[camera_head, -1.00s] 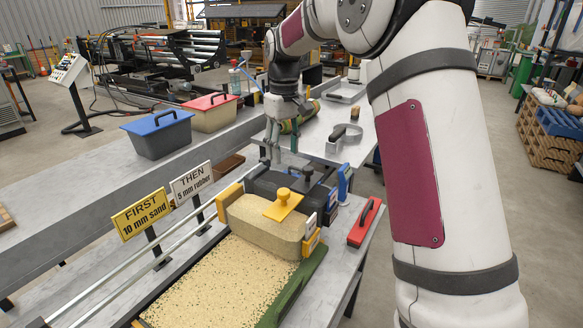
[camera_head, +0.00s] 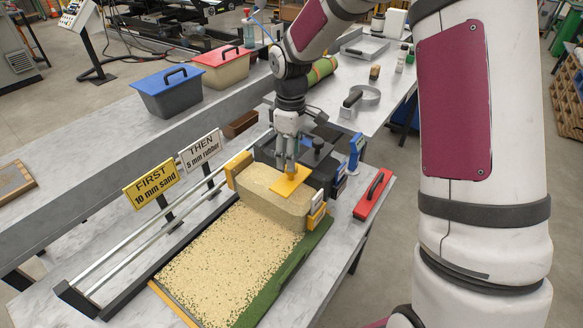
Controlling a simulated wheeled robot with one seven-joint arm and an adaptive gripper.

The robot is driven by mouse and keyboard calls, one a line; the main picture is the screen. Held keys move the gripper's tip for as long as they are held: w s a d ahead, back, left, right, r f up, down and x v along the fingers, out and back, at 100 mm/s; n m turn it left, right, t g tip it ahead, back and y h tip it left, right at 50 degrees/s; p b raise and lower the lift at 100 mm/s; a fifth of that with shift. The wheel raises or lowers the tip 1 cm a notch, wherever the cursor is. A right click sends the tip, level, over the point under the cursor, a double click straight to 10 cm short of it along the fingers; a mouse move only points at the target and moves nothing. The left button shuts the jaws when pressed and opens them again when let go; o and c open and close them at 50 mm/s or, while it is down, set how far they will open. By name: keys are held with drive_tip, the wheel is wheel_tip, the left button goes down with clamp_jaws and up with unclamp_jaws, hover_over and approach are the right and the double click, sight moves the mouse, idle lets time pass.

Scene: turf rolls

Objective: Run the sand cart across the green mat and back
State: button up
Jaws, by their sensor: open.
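The sand cart (camera_head: 262,196) is a sand-filled block with yellow end pieces and a yellow plate (camera_head: 291,185) on top. It stands at the far end of the green mat (camera_head: 302,254). Pale sand (camera_head: 225,262) covers most of the mat, and bare green shows along its right edge. My gripper (camera_head: 288,170) is open, pointing down, with its fingertips at the yellow knob on the plate. The fingers largely hide the knob, so I cannot tell whether they touch it.
A dark cart (camera_head: 318,153) stands just behind the sand cart. Two rails (camera_head: 150,238) run along the mat's left side, below signs reading "FIRST 10 mm sand" (camera_head: 152,185) and "THEN 5 mm rubber" (camera_head: 201,151). A red-handled tool (camera_head: 372,194) lies to the right.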

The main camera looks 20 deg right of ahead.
sight(279, 184)
drive_tip(key=shift+f, duration=2.7)
drive_tip(key=shift+c, duration=0.4)
clamp_jaws()
